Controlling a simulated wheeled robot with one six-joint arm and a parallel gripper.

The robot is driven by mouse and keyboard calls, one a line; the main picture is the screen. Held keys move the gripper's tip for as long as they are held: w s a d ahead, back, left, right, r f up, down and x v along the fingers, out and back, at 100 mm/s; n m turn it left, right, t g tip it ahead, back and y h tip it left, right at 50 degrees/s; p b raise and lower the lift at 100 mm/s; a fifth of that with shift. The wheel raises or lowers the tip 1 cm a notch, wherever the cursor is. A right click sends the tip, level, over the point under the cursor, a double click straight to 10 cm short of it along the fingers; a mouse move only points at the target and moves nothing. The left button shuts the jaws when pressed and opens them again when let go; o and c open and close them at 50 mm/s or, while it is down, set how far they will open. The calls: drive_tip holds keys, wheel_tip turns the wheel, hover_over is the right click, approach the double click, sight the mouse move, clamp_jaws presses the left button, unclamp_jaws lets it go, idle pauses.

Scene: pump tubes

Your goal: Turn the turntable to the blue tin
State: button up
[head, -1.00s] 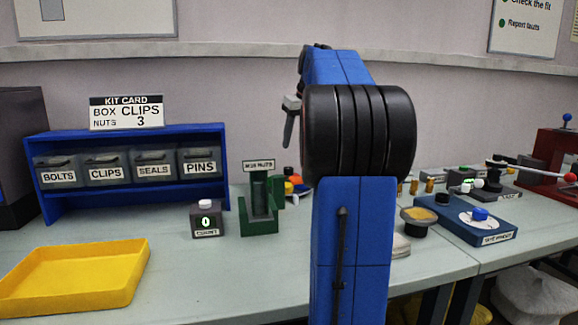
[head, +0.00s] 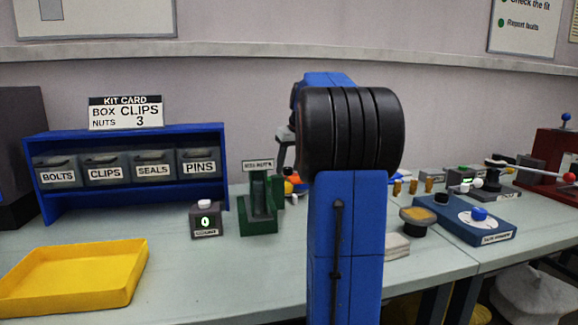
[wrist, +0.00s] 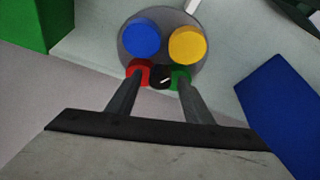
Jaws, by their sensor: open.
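A round grey turntable (wrist: 126,45) shows in the wrist view, bearing a blue tin (wrist: 141,38) and a yellow tin (wrist: 188,44) on the side away from my gripper. A red piece (wrist: 138,68) and a green piece (wrist: 182,72) sit on the near side, partly hidden by my fingers. A small black piece (wrist: 160,72) with a white mark lies between them. My gripper (wrist: 158,80) is open, its fingertips over the red and green pieces, on either side of the black one. I cannot tell whether they touch. In the head view, my arm hides most of the turntable.
A green nut dispenser (head: 258,212) stands left of the turntable, with a counter box (head: 206,220) beside it. A blue rack (head: 130,130) of labelled bins and a yellow tray (head: 75,275) are farther left. A blue tester (head: 465,222) stands at right.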

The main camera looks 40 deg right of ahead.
clamp_jaws()
drive_tip(key=shift+m, duration=0.3)
drive_tip(key=m+h, duration=0.1)
drive_tip(key=m, duration=0.1)
drive_tip(key=m+h, duration=0.1)
drive_tip(key=m, duration=0.2)
drive_tip(key=shift+w+a+g, duration=0.15)
drive_tip(key=shift+a+g, duration=0.05)
drive_tip(key=shift+g, duration=0.2)
drive_tip(key=m+g, duration=0.1)
drive_tip(key=m, duration=0.2)
drive_tip(key=m+g+h, duration=0.1)
drive_tip(key=m, duration=0.2)
drive_tip(key=shift+w+m, duration=0.1)
drive_tip(key=shift+m, duration=0.2)
drive_tip(key=shift+a, duration=0.1)
unclamp_jaws()
